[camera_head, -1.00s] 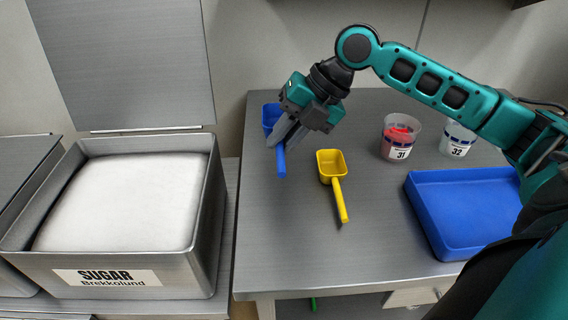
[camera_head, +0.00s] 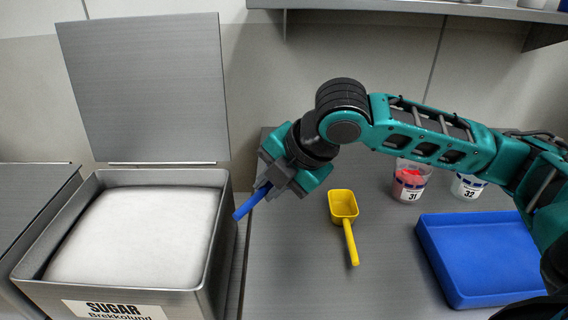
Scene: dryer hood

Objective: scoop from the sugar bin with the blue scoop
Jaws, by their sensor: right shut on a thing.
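The sugar bin (camera_head: 205,277) stands at the left with its lid (camera_head: 145,90) raised, and white sugar (camera_head: 135,236) fills it nearly level. My right gripper (camera_head: 262,188) is shut on the blue scoop (camera_head: 250,205), above the left edge of the table near the bin's right wall. The scoop's blue handle slants down and left out of the jaws, its end beside the bin's rim. The scoop's bowl is hidden behind the gripper. My left gripper is not in view.
A yellow scoop (camera_head: 343,205) lies on the steel table (camera_head: 300,285). Cups marked 31 (camera_head: 409,182) and 32 (camera_head: 467,187) stand behind my right arm. A blue tray (camera_head: 440,262) is at the right. A shelf (camera_head: 440,9) hangs above.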

